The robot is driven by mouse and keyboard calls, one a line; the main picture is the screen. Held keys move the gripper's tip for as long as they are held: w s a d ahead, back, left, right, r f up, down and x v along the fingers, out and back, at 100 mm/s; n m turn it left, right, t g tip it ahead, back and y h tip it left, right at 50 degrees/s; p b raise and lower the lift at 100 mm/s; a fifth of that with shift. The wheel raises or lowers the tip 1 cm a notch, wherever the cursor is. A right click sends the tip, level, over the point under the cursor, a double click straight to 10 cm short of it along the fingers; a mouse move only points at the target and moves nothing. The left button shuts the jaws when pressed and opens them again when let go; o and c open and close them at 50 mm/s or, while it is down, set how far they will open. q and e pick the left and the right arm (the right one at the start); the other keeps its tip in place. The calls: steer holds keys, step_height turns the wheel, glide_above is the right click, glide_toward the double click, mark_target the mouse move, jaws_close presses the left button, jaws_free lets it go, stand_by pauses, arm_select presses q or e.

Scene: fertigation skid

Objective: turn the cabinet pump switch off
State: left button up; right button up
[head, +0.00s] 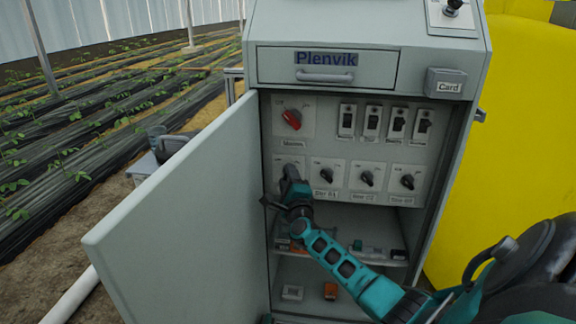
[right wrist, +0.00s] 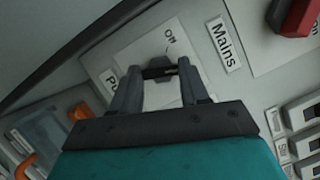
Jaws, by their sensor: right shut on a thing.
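The open cabinet (head: 372,130) has a panel with a row of small black rotary switches below the red mains switch (head: 292,118). My right gripper (head: 288,188) reaches in to the leftmost switch of the lower row and hides most of it. In the right wrist view my right gripper (right wrist: 160,75) is shut on the dark knob of this pump switch (right wrist: 160,66). Its white plate carries the mark "On" near the top and a partly hidden label (right wrist: 112,82) beginning with "P". The knob's exact angle is hard to tell. My left gripper is out of view.
The cabinet door (head: 185,215) stands open to the left. Three more rotary switches (head: 367,178) lie right of the gripper, with several black breakers (head: 372,122) above. A shelf below holds small parts. A yellow tank (head: 520,130) stands at the right.

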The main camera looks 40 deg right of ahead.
arm_select(q)
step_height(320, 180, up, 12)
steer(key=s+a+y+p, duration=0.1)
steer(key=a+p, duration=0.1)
steer(key=p, duration=1.2)
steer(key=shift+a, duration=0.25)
arm_select(e)
steer(key=shift+a+r+n+g+y, duration=0.15)
steer(key=shift+n+g, duration=0.6)
steer(key=shift+n, duration=1.1)
steer(key=shift+d+r+n+g+y, duration=0.1)
steer(key=shift+n+g+y, duration=0.15)
steer(key=shift+n+g, duration=1.1)
steer(key=shift+a+r+n+g+y, duration=0.1)
steer(key=shift+r+n+g+y, duration=0.1)
steer(key=shift+n, duration=2.2)
arm_select(q)
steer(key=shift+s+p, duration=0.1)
steer(key=shift+p, duration=0.2)
arm_select(e)
steer(key=shift+f, duration=0.1)
steer(key=o, duration=1.1)
steer(key=shift+c, duration=0.2)
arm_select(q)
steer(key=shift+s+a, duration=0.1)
